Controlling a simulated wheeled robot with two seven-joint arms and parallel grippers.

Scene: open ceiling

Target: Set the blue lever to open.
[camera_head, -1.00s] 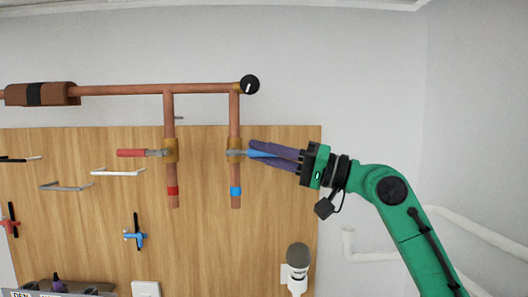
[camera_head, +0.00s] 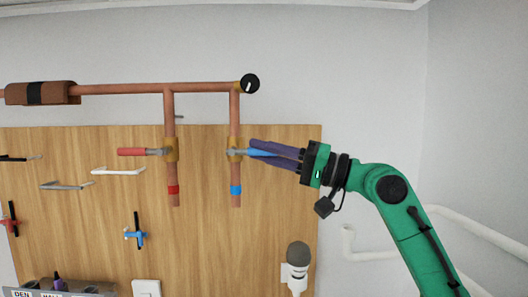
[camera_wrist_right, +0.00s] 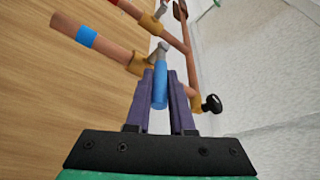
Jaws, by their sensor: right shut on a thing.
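The blue lever (camera_head: 262,153) sticks out to the right from the brass valve (camera_head: 235,150) on the right-hand copper pipe, across the pipe's line. My right gripper (camera_head: 254,152) comes in from the right with its purple fingers on either side of the lever. In the right wrist view the blue handle (camera_wrist_right: 160,88) lies between the two fingers (camera_wrist_right: 160,82), and the gripper is shut on it. A blue band (camera_head: 236,190) marks the pipe below the valve. My left gripper is not in view.
A red lever (camera_head: 131,152) points left from the valve on the neighbouring pipe, marked by a red band (camera_head: 173,190). A black round knob (camera_head: 249,84) sits at the pipe's top right corner. White hooks and small taps are on the wooden board (camera_head: 205,245). A grey-topped fixture (camera_head: 298,256) is below.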

